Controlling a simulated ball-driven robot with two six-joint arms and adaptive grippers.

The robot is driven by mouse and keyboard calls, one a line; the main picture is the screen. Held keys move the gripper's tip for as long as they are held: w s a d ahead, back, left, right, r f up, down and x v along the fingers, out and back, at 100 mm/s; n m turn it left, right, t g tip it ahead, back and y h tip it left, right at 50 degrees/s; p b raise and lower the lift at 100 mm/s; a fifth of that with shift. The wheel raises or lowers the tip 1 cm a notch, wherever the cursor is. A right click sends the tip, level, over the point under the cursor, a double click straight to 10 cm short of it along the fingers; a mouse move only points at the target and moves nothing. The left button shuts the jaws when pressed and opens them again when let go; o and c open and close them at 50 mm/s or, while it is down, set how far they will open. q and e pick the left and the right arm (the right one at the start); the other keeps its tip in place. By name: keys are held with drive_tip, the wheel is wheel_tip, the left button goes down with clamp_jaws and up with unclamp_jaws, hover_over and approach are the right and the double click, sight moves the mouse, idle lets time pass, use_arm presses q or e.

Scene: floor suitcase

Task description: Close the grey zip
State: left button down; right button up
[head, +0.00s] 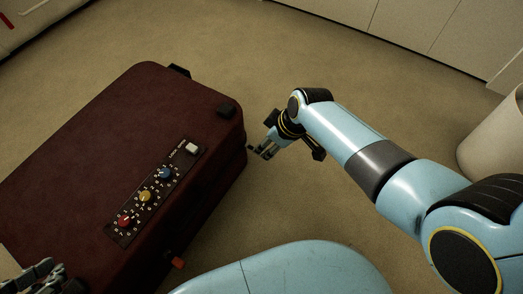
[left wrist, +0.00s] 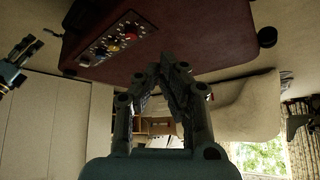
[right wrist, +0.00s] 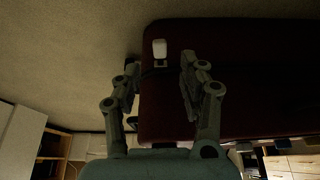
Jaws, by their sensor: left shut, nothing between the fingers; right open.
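The dark red suitcase (head: 90,130) lies on the floor at the left of the head view. In the right wrist view, a pale grey tab (right wrist: 159,48), which looks like the grey zip pull, shows on the suitcase side near its corner. My right gripper (head: 262,150) is open beside the suitcase's right side. In the right wrist view its fingers (right wrist: 160,64) stand either side of the tab's line, not visibly touching it. My left gripper (head: 45,272) is shut and empty at the suitcase's near left; its fingertips (left wrist: 167,62) meet in the left wrist view.
A panel (head: 155,194) with red, yellow and blue dials and a white switch (head: 192,148) sits on the suitcase top. A red tab (head: 178,263) sticks out from the near side. A pale round bin (head: 495,140) stands at the right. Carpet beyond the suitcase is clear.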

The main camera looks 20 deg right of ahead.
drive_tip(key=shift+b+x, duration=1.85)
drive_tip(key=shift+x, duration=1.05)
use_arm(q)
drive_tip(key=t, duration=0.1)
drive_tip(key=f+t, duration=0.1)
drive_tip(key=t, duration=0.1)
drive_tip(key=f+t, duration=0.1)
drive_tip(key=t, duration=0.1)
drive_tip(key=shift+s+d+f, duration=0.1)
drive_tip(key=shift+s+d, duration=0.3)
use_arm(e)
clamp_jaws()
